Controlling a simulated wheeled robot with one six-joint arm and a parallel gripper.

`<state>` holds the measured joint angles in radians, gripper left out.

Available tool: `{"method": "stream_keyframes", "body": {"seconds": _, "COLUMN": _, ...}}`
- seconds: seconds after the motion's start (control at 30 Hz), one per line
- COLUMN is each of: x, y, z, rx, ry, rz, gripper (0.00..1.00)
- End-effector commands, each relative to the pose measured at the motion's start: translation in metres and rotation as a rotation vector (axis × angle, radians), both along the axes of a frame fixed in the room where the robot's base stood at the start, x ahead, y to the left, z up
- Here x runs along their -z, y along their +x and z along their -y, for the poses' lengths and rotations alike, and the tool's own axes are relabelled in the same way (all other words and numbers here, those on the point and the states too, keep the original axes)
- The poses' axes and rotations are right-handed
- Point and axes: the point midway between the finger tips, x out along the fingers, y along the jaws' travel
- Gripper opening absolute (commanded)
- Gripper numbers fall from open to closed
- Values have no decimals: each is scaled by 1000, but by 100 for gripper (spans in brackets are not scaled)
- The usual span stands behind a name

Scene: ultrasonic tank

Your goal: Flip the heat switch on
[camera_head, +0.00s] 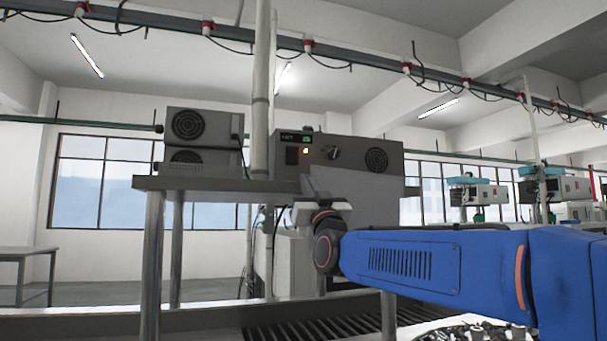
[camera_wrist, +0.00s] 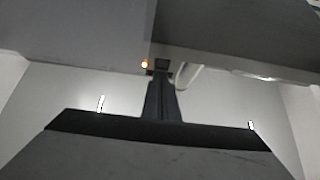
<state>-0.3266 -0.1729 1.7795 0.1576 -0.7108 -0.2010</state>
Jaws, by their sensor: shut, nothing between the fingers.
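The grey control box (camera_head: 350,178) stands on the raised shelf. Its front has a black switch (camera_head: 292,156), an orange light (camera_head: 305,151) that glows beside it, and a green-lit display (camera_head: 296,138). In the wrist view, the small dark square that looks like the switch (camera_wrist: 162,64) lies just beyond the fingertips, with the orange light (camera_wrist: 145,64) to its left. My gripper (camera_wrist: 162,76) is shut and empty, its fingers pointing at the switch. I cannot tell whether they touch it. The switch's position is too small to read.
A knob (camera_head: 332,153) and a round fan grille (camera_head: 376,160) are on the same box face. Another grey fan unit (camera_head: 189,140) stands to the left on the shelf (camera_head: 215,184). A pale vertical pipe (camera_head: 261,90) rises just left of the control box.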

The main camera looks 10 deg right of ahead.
Motion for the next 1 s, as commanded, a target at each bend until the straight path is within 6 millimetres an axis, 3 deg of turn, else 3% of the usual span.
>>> {"method": "stream_keyframes", "body": {"seconds": 0.3, "x": 27, "y": -22, "z": 4, "rx": 0, "ry": 0, "rz": 1, "gripper": 0}}
{"method": "stream_keyframes", "body": {"seconds": 0.87, "x": 30, "y": -23, "z": 5, "rx": 0, "ry": 0, "rz": 0, "gripper": 0}}
{"method": "stream_keyframes", "body": {"seconds": 1.0, "x": 40, "y": -24, "z": 9, "rx": -1, "ry": -12, "rz": -39, "gripper": 0}}
